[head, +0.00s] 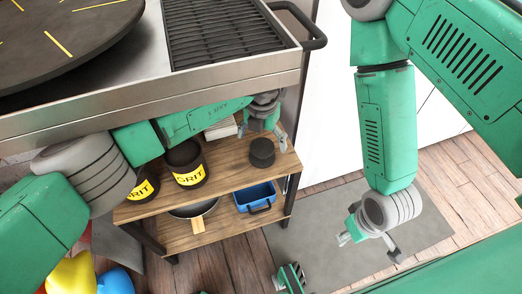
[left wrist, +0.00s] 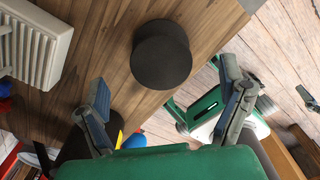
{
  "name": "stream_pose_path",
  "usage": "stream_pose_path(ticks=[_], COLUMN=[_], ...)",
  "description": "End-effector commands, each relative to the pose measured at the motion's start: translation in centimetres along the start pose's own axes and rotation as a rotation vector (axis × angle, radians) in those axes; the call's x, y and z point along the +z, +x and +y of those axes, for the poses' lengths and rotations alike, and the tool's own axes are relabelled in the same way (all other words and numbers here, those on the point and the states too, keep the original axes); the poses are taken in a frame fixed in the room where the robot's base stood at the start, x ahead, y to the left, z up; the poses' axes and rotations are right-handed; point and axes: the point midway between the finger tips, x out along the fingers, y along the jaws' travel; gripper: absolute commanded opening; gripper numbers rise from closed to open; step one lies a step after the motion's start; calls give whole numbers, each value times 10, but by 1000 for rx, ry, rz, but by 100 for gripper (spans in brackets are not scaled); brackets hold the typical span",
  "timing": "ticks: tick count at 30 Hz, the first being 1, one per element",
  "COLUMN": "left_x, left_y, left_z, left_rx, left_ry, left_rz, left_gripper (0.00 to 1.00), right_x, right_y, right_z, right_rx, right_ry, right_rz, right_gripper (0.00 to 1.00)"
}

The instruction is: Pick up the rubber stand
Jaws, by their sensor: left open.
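The rubber stand is most likely the short black cylinder (head: 262,152) on the upper wooden shelf, near its right end. It stands upright in the head view. My left gripper (head: 262,135) is open under the cart's top, just behind and above the black cylinder, with a finger to either side. In the left wrist view the cylinder (left wrist: 161,58) lies ahead of the spread fingers (left wrist: 165,85), with nothing between them. My right gripper (head: 371,246) hangs empty over the grey mat at right, its fingers apart.
Two black GRIT tubs (head: 186,165) stand left on the wooden shelf (head: 230,168). A white ribbed block (head: 222,129) is left of my left gripper. The metal cart top (head: 150,100) overhangs closely. A blue bin (head: 255,196) and a pan (head: 194,209) are on the lower shelf.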

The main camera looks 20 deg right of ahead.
Motion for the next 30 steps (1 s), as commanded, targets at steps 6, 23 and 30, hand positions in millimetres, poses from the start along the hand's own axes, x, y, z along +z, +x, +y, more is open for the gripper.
stream_pose_path(ticks=[6,23,30], left_x=[0,0,0], left_y=[40,59,58], left_z=[-1,0,0], left_rx=[0,1,2], left_ry=[0,1,1], left_rz=[3,-1,-1], left_gripper=[89,47,27], right_x=[1,1,1], right_y=[17,24,24], right_z=[0,0,0], right_rx=[0,0,0], right_ry=[0,0,0], right_rz=[-1,0,0], right_gripper=[40,40,40])
